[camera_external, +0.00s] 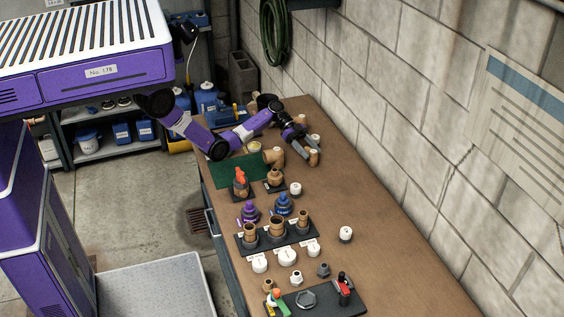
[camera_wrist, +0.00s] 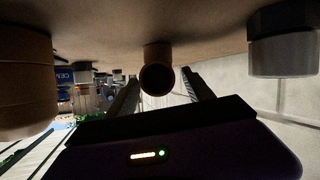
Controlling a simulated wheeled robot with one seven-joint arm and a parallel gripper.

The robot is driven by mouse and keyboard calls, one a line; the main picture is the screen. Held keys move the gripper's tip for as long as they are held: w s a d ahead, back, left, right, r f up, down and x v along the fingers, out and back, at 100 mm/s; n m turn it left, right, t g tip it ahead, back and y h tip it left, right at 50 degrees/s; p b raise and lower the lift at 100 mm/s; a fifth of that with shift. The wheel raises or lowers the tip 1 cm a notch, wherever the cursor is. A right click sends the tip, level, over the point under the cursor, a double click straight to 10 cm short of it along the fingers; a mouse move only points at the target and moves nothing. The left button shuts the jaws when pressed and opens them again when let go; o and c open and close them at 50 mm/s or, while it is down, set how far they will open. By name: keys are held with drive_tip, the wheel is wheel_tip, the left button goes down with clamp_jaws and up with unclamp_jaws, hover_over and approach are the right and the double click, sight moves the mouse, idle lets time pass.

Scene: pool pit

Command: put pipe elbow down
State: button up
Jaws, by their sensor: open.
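A tan pipe elbow (camera_wrist: 157,72) is in the wrist view, its round dark opening facing the camera. That view is upside down, with the bench surface at the top, and the elbow appears to rest on it. My gripper (camera_wrist: 160,84) is open, with one dark finger on each side of the elbow in the picture. I cannot tell whether either finger touches it. In the external view my gripper (camera_external: 307,150) is low over the far part of the bench, with a tan fitting (camera_external: 314,157) at its fingertips, probably the same elbow.
The bench (camera_external: 390,240) runs along a block wall (camera_external: 420,90). Near my gripper are a larger tan fitting (camera_external: 273,156) and a green mat (camera_external: 240,171). Closer stand a black rack (camera_external: 263,246) of fittings, several white caps and a black tray (camera_external: 325,302). The bench's right side is mostly clear.

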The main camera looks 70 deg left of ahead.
drive_tip(key=v, duration=0.9)
drive_tip(key=shift+s+a+r, duration=0.1)
drive_tip(key=shift+a, duration=0.2)
